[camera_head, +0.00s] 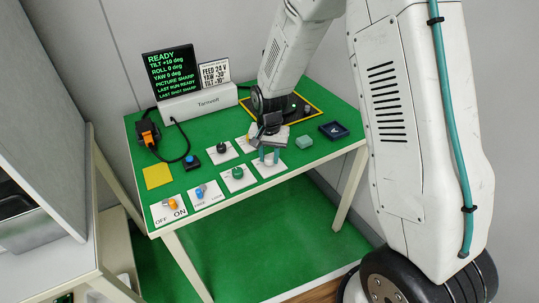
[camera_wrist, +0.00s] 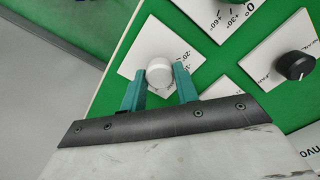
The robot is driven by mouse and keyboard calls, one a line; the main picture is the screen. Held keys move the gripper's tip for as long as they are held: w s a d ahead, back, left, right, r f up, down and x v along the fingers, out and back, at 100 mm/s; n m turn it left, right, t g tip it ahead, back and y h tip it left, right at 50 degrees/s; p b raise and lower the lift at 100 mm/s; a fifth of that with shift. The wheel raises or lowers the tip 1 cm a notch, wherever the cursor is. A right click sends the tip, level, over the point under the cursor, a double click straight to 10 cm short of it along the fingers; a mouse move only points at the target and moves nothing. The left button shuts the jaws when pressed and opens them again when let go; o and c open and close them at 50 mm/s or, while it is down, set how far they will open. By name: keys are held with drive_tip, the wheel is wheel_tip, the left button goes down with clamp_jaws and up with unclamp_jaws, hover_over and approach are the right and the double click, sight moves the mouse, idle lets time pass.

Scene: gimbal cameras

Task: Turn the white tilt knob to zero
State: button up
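The white tilt knob (camera_wrist: 159,73) is a round cap on a white label plate (camera_wrist: 155,42) in the wrist view. In the head view the white knob (camera_head: 269,161) is low between my fingers at the table's front edge. My gripper (camera_wrist: 160,78) has two teal fingers, one on each side of the knob; it also shows in the head view (camera_head: 269,154). The fingertips look very close to the knob's sides, but I cannot tell whether they press on it. The black display (camera_head: 171,73) reads "TILT +10 deg", with roll and yaw at 0.
A black knob (camera_head: 221,147), a green knob (camera_head: 237,172), a blue switch (camera_head: 200,192) and an orange switch (camera_head: 173,204) sit on plates to the left. A sign (camera_head: 215,73) stands behind.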

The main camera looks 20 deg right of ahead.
sight(269, 157)
drive_tip(key=shift+n, duration=2.9)
drive_tip(key=o, duration=1)
wheel_tip(269, 157, up, 8)
drive_tip(key=shift+f, duration=0.1)
